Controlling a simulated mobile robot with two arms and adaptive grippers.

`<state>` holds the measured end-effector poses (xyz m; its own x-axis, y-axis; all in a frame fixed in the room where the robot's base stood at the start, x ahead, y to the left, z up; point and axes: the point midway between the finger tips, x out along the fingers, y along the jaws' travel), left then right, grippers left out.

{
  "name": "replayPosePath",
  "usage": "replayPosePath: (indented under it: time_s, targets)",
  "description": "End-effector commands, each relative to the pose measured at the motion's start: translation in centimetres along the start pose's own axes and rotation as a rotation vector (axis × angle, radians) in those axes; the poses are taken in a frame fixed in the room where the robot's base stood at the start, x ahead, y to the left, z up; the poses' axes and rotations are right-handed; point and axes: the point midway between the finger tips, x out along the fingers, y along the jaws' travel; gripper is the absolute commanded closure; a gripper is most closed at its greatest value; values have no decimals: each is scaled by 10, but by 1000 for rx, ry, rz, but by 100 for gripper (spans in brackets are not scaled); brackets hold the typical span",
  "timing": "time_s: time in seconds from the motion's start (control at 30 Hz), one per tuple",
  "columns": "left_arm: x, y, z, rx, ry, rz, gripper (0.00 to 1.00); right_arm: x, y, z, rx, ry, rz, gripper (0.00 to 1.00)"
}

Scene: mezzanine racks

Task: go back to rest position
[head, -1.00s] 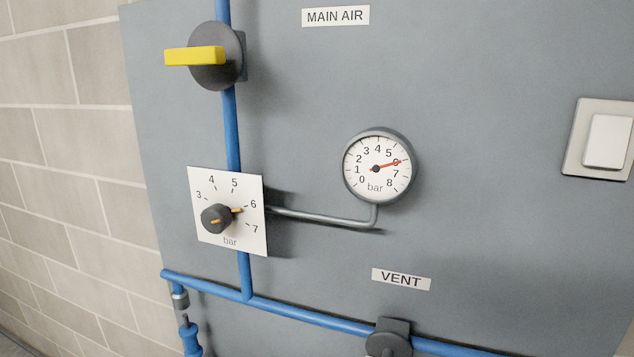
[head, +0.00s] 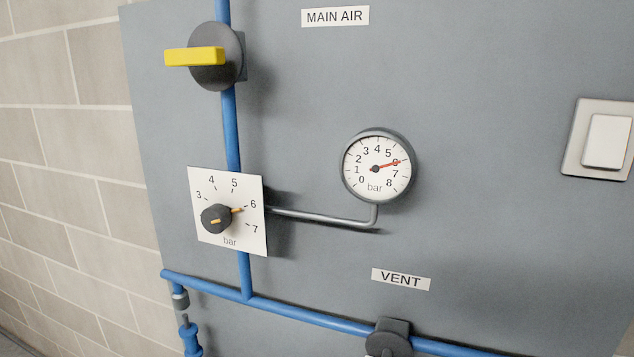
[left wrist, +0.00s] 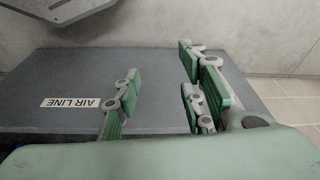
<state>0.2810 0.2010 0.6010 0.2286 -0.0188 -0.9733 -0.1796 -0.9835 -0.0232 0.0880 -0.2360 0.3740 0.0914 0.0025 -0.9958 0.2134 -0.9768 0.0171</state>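My left gripper (left wrist: 155,95) shows in the left wrist view, its green-padded fingers spread wide apart with nothing between them. Behind it is a dark grey surface with an AIR LINE label (left wrist: 70,103), upside down in this view. Neither gripper is in the head view, and my right gripper shows in no frame. The head view shows a grey panel (head: 500,230) with a regulator knob (head: 216,218) pointing near 6. The round gauge (head: 377,168) has its red needle at about 6. A yellow valve handle (head: 195,56) lies horizontal.
Blue pipes (head: 300,313) run down and across the panel. A dark valve (head: 388,338) below the VENT label (head: 401,279) is cut by the frame edge. A white switch (head: 606,141) is at the right. A block wall (head: 60,130) stands at the left. No arm stands before the panel.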

Motion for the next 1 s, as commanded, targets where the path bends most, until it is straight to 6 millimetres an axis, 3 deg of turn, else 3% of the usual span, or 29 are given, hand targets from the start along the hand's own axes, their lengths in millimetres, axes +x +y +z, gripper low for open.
replayPosePath:
  time_s: [0.03, 0.2, 0.4, 0.6, 0.7, 0.83, 1.0]
  targets:
    - [24, 1, 15, 2, -20, 1, 62, 0, 0, 0, 0, 0, 0, 60]
    - [90, 4, 66, 10, -55, 5, 62, 0, 0, 0, 0, 0, 0, 60]
    - [146, 7, 142, 20, -96, 10, 62, 0, 0, 0, 0, 0, 0, 60]
    - [171, 8, 209, 28, -126, 12, 62, 0, 0, 0, 0, 0, 0, 60]
    - [175, 7, 229, 31, -133, 12, 62, 0, 0, 0, 0, 0, 0, 60]
    - [176, 7, 241, 33, -138, 13, 62, 0, 0, 0, 0, 0, 0, 60]
    - [176, 7, 242, 33, -138, 13, 62, 0, 0, 0, 0, 0, 0, 60]
